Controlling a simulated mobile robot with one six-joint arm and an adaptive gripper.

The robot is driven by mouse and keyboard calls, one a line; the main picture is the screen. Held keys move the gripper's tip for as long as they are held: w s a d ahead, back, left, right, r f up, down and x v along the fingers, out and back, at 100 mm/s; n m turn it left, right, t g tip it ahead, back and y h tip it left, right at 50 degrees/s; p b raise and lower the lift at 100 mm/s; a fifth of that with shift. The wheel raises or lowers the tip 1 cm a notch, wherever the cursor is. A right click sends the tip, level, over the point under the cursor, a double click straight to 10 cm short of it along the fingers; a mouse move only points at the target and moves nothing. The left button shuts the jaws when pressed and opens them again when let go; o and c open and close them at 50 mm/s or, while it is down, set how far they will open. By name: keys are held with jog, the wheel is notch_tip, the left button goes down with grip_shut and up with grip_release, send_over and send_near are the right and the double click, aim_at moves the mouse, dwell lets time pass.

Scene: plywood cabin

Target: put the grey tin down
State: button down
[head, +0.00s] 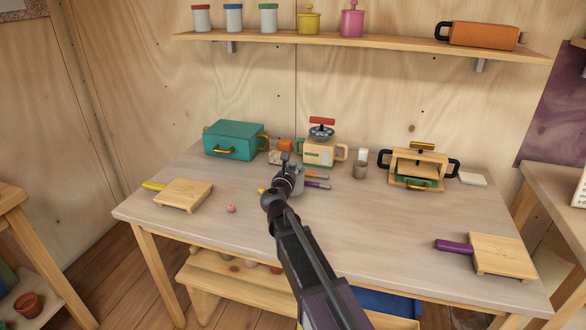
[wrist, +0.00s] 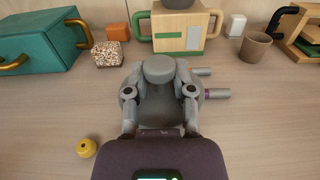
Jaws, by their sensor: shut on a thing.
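My gripper (head: 287,178) is over the middle of the table (head: 375,225). In the wrist view my gripper (wrist: 160,92) is shut on the grey tin (wrist: 159,69), a small round grey thing between its two fingers. The fingers and wrist hide the tin's lower part.
Behind stand a teal box (head: 232,141), a speckled cube (wrist: 107,54), an orange block (wrist: 118,31) and a wooden box (wrist: 181,32). A yellow piece (wrist: 86,147) lies front left. The table's front is mostly clear.

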jog(key=shift+r+p, duration=0.65)
jog(key=shift+r, duration=0.2)
jog(key=s+d+r+p, duration=0.1)
jog(key=s+d, duration=0.2)
jog(key=s, duration=1.2)
jog(key=shift+s+r, duration=0.15)
jog(key=shift+s, duration=0.25)
jog(key=shift+a, duration=0.1)
jog(key=shift+s, duration=0.1)
